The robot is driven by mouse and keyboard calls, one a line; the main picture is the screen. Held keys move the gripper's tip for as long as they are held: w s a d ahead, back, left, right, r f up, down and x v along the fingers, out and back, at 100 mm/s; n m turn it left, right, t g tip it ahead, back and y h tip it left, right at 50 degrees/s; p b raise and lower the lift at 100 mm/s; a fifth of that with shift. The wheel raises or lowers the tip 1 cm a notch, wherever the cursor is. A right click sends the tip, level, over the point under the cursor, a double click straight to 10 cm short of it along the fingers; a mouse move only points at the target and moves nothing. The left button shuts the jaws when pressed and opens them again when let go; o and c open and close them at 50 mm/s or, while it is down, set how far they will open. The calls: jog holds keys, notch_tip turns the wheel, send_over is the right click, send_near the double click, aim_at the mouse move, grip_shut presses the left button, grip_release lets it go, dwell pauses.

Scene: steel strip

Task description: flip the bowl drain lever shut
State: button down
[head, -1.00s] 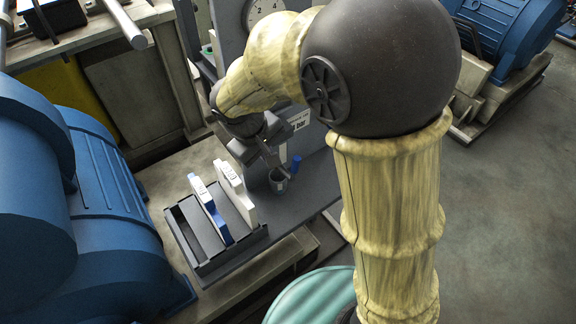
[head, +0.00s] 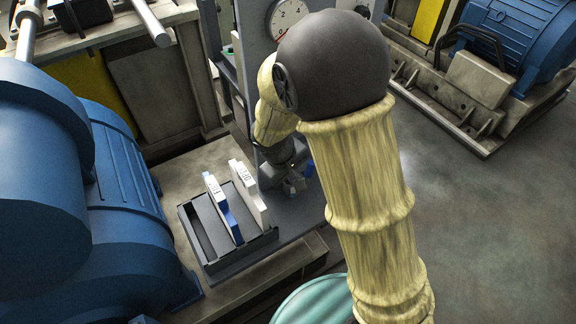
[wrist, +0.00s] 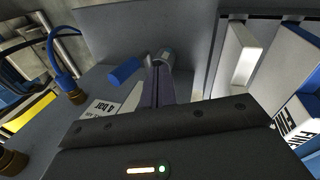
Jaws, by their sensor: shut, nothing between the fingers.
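The blue drain lever (head: 309,168) stands just right of my gripper in the head view. In the wrist view the blue lever (wrist: 126,71) sticks out to the left of the fingertips. A small grey cylinder, apparently the bowl (wrist: 167,56), shows at the tips of my fingers there; in the head view my gripper mostly hides it. My gripper (head: 293,187) is shut and empty, pointing down; its closed fingers (wrist: 157,84) lie close beside the lever. I cannot tell whether they touch the lever or bowl.
A dark rack (head: 232,262) holds upright blue and white tags (head: 222,208) left of my gripper. A dial gauge (head: 288,17) sits on the grey panel behind. A large blue motor (head: 110,200) fills the left. Open floor (head: 480,230) lies right.

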aim_at(305, 176)
jog(key=w+d, duration=0.1)
jog(key=w+d+p, duration=0.1)
jog(key=w, duration=0.1)
jog(key=shift+d+f, duration=0.4)
jog(key=shift+w+r+p, duration=0.1)
jog(key=shift+w+p, duration=0.05)
jog(key=shift+p, duration=0.55)
